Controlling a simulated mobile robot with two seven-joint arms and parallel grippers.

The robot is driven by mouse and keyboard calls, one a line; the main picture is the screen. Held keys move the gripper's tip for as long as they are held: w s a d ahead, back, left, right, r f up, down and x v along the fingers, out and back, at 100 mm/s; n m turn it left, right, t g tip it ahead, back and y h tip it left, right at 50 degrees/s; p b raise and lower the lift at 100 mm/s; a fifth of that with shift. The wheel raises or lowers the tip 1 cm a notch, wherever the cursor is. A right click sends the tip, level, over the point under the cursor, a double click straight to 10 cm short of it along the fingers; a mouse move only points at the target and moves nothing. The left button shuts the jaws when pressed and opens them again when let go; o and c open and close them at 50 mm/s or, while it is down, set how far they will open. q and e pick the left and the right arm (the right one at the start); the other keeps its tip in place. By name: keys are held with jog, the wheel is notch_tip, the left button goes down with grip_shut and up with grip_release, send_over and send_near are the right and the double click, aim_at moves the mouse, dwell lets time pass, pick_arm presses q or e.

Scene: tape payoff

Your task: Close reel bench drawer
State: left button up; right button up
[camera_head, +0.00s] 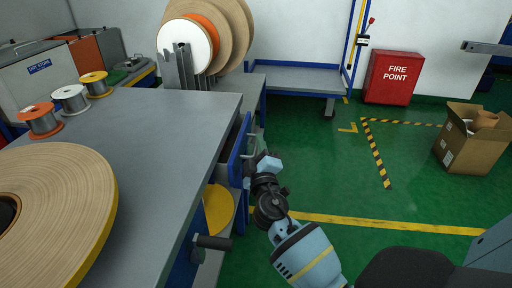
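The reel bench (165,120) has a grey top and fills the left and middle of the head view. Its drawer (238,152) has a blue front on the bench's right side, and it stands out from the bench with a dark gap behind the front. Grey handle parts show on the outer face of the front. My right gripper (263,160) is just right of the drawer front, close to the handle. Its fingers are small and partly hidden, so I cannot tell whether they touch the drawer. My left gripper is out of view.
A large tape reel (75,190) and several small wire spools lie on the bench top. A yellow disc (217,208) and a dark cylindrical bar (213,242) are below the drawer. A cardboard box (466,150) stands far right. Green floor between is clear.

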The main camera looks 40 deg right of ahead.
aim_at(242, 152)
grip_shut()
jog(key=w+a+b, duration=0.2)
jog(key=w, duration=0.1)
jog(key=shift+a+f, duration=0.1)
jog(key=shift+a, duration=0.2)
jog(key=shift+a+r, duration=0.1)
jog(key=shift+r, duration=0.1)
jog(key=shift+w, duration=0.1)
jog(key=shift+o, duration=0.2)
grip_release()
jog(key=shift+w+a, duration=0.1)
jog(key=shift+o, duration=0.2)
jog(key=shift+f, duration=0.1)
